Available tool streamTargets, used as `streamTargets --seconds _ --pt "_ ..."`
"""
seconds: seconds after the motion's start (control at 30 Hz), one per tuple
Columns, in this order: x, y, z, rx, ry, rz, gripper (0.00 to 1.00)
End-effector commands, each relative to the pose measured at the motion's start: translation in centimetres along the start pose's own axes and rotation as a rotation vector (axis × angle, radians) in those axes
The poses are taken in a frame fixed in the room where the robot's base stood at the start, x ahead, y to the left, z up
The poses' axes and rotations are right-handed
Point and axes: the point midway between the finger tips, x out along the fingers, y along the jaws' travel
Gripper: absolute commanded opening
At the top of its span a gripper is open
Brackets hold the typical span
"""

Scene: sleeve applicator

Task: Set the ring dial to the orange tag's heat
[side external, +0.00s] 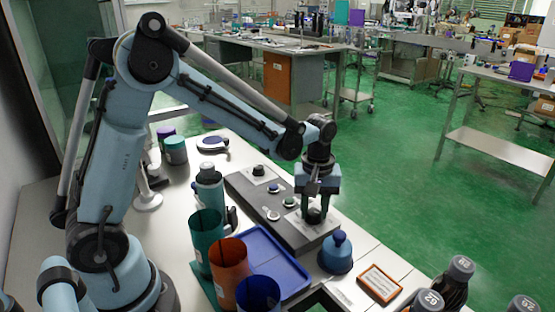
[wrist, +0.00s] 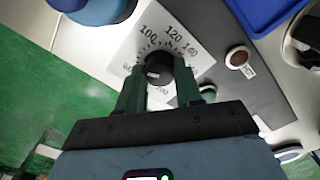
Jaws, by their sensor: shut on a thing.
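The ring dial is a black knob (wrist: 157,70) on a white scale plate (wrist: 122,57); 100, 120 and 140 read clearly in the wrist view, other numbers are partly hidden. A pale mark shows on the knob, but its exact setting is unclear. My gripper (wrist: 157,82) has its two green fingers shut on the knob's sides. In the side view my gripper (side external: 314,207) points down over the knob (side external: 314,216) at the near end of the dark panel. An orange-bordered tag (side external: 380,284) lies flat at the table's right front; its writing is too small to read.
The dark panel (side external: 244,192) also carries a second knob (side external: 258,171) and several round buttons. A blue tray (side external: 290,262), teal (side external: 205,232), orange (side external: 228,268) and blue cups (side external: 258,294) stand left. A blue flask (side external: 337,252) is close by the dial. Capped bottles (side external: 455,285) stand front right.

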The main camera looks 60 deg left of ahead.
Motion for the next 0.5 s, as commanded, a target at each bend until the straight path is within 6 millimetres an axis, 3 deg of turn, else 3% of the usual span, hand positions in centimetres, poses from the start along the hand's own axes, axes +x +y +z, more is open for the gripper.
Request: streamTargets --seconds 0.27,0.5 --pt "-0.03 0.01 0.00 0.071 0.000 0.000 0.05" --pt "-0.04 0.01 -0.01 0.242 0.000 0.000 0.05"
